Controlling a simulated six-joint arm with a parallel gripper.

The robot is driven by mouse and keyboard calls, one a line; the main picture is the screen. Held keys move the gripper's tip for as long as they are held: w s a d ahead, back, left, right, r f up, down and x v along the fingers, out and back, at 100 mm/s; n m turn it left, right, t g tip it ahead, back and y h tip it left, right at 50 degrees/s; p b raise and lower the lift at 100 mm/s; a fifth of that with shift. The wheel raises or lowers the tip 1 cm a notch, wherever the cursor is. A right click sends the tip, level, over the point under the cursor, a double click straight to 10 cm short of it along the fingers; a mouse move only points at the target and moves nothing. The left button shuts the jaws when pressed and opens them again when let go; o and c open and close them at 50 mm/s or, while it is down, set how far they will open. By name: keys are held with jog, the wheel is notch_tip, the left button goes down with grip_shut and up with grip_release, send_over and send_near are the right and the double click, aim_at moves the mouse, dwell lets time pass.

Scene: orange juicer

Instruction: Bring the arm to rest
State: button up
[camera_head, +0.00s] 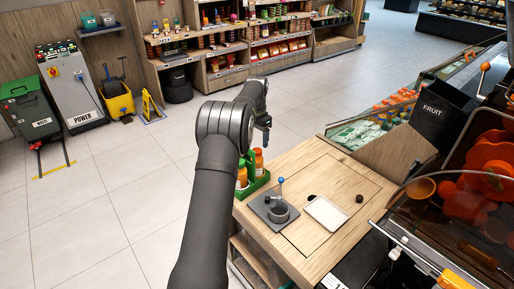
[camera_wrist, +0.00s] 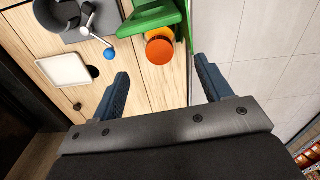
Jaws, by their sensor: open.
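My arm reaches from the bottom of the head view over the left edge of the wooden counter (camera_head: 335,178). My gripper (camera_head: 265,133) is at its far end, small and partly hidden behind the arm. In the wrist view my gripper (camera_wrist: 161,67) shows two dark blue fingers spread apart with nothing held between them. An orange-capped bottle (camera_wrist: 160,48) in a green caddy (camera_wrist: 150,14) shows beyond the fingers, apparently below them.
The juicer (camera_head: 480,185) stands right, with a FRUIT bin (camera_head: 440,112) behind. Floor left is open.

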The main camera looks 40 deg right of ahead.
aim_at(257, 150)
jog(key=shift+r, duration=0.85)
jog(key=shift+f, duration=0.1)
notch_tip(257, 150, down, 12)
jog(key=shift+r, duration=2)
jog(key=shift+f, duration=0.1)
jog(key=shift+r, duration=3.8)
jog(key=shift+f, duration=0.55)
jog(key=shift+r, duration=0.15)
